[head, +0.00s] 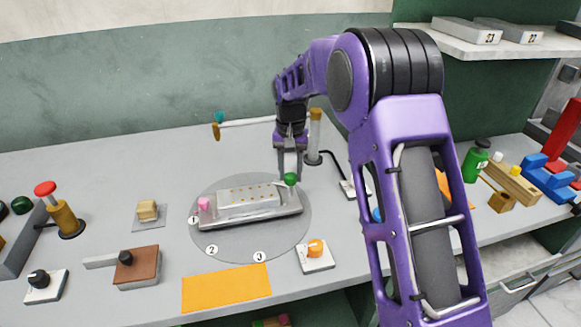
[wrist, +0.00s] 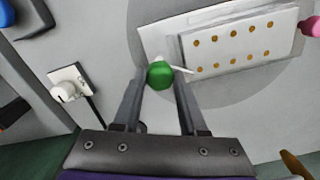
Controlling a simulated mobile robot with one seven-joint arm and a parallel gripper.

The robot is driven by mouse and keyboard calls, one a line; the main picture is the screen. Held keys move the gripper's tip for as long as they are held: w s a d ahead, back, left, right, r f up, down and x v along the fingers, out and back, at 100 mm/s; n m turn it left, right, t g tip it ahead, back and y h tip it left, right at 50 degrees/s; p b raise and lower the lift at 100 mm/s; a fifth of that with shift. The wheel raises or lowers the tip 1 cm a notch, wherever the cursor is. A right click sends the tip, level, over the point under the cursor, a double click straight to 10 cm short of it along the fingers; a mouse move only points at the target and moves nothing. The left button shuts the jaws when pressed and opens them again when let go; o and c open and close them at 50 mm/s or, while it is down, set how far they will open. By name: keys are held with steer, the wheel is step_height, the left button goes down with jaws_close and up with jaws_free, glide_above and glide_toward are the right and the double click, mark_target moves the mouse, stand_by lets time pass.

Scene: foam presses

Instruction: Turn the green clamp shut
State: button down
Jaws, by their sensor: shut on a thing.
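The green clamp (head: 290,179) is a round green knob at the right end of a grey metal press plate (head: 207,221) with a perforated block (head: 250,198). In the wrist view the green clamp (wrist: 160,75) sits between my fingertips, with a thin pale rod pointing right from it toward the perforated block (wrist: 240,45). My gripper (head: 289,174) reaches down from behind it and is shut on the green clamp. A pink knob (head: 204,203) is at the plate's left end; it also shows at the right edge of the wrist view (wrist: 311,27).
The plate lies on a grey disc (head: 275,245) marked 1, 2, 3. An orange mat (head: 225,288) and an orange dial (head: 316,248) lie in front. A post (head: 314,135) with a long bar stands behind my gripper. A brown block (head: 136,268) is at left.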

mark_target(291, 175)
steer(key=n+p, duration=0.1)
steer(key=n, duration=0.5)
steer(key=shift+n, duration=0.3)
stand_by(0.4)
steer(key=shift+c, duration=2.2)
jaws_free()
step_height(291, 175, up, 18)
steer(key=shift+f, duration=0.25)
steer(key=shift+d, duration=0.1)
